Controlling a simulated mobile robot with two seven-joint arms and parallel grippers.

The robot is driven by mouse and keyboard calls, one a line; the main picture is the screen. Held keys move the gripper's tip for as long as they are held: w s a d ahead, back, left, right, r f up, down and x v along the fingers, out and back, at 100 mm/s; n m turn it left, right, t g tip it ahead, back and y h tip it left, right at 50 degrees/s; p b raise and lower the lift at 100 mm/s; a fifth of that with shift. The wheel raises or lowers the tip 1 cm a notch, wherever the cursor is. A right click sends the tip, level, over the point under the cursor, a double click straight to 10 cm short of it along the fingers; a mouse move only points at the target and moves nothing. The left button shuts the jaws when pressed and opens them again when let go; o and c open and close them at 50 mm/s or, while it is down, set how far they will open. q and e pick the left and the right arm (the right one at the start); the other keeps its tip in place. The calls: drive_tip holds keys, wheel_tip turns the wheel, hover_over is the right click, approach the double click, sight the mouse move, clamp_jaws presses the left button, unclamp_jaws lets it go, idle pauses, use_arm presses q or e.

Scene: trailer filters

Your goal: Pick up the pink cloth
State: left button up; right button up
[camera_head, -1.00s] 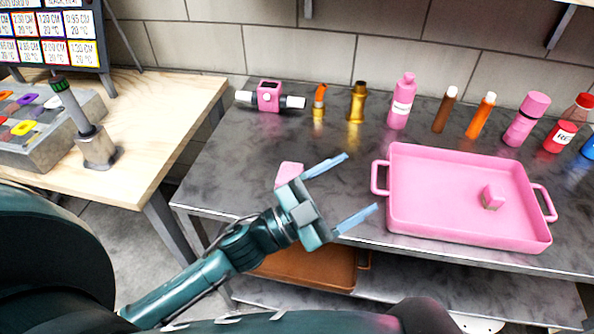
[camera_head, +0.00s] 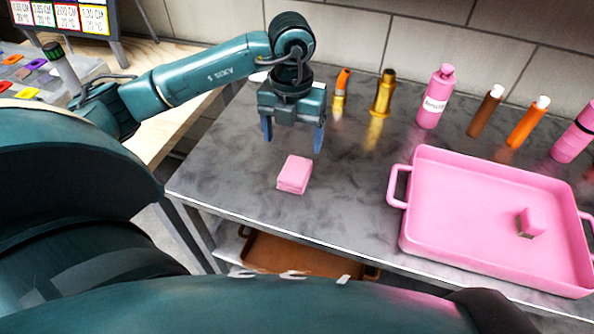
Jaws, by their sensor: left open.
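The pink cloth (camera_head: 294,174) is a small folded block lying on the dark grey metal table, near its left front edge. My left gripper (camera_head: 293,141) is open and empty, its two blue fingers pointing down. It is just behind the cloth in the picture, apart from it. My right gripper is not in view.
A pink tray (camera_head: 420,218) with handles stands on the table to the right, holding a small pink block (camera_head: 531,222). Brass fittings (camera_head: 383,94), a pink bottle (camera_head: 436,96) and brown (camera_head: 486,111) and orange (camera_head: 527,122) tubes line the back. The table between cloth and tray is clear.

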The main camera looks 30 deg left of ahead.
sight(295, 171)
use_arm(q)
drive_tip(key=f, duration=0.9)
drive_tip(key=shift+d+f+p, duration=0.2)
drive_tip(key=shift+f+p, duration=0.1)
drive_tip(key=shift+p, duration=0.1)
drive_tip(key=shift+w, duration=0.1)
drive_tip(key=c, duration=1.1)
